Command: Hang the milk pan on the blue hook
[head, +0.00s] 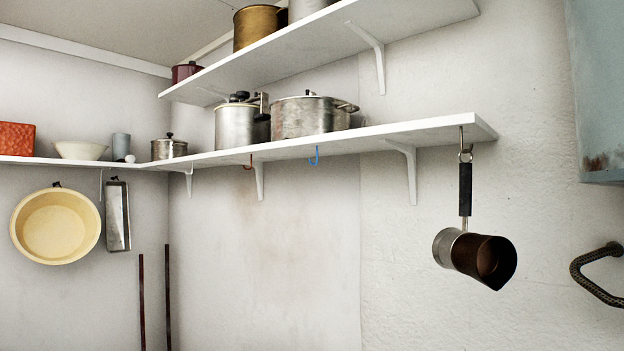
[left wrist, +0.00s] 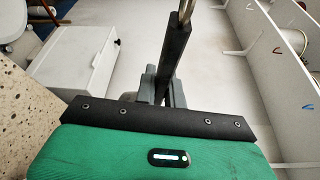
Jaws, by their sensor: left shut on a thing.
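In the head view the blue hook (head: 314,156) hangs empty under the lower shelf's front edge. It also shows small at the right of the left wrist view (left wrist: 307,106). My left gripper (left wrist: 158,86) is in the left wrist view only, shut on a long black handle (left wrist: 176,52) with a metal end at the top. The rest of the held thing is out of view, so I cannot tell whether it is the milk pan. In the head view a small lipped pan (head: 448,247) with a black handle hangs from a metal hook (head: 461,137) at the shelf's right end.
A brown hook (head: 248,163) and white brackets (head: 403,170) sit under the lower shelf (head: 430,130), left and right of the blue hook. Pots stand above. A cream basin (head: 55,226) hangs far left. A grey-blue cabinet (head: 600,90) is at right. Wall below the blue hook is clear.

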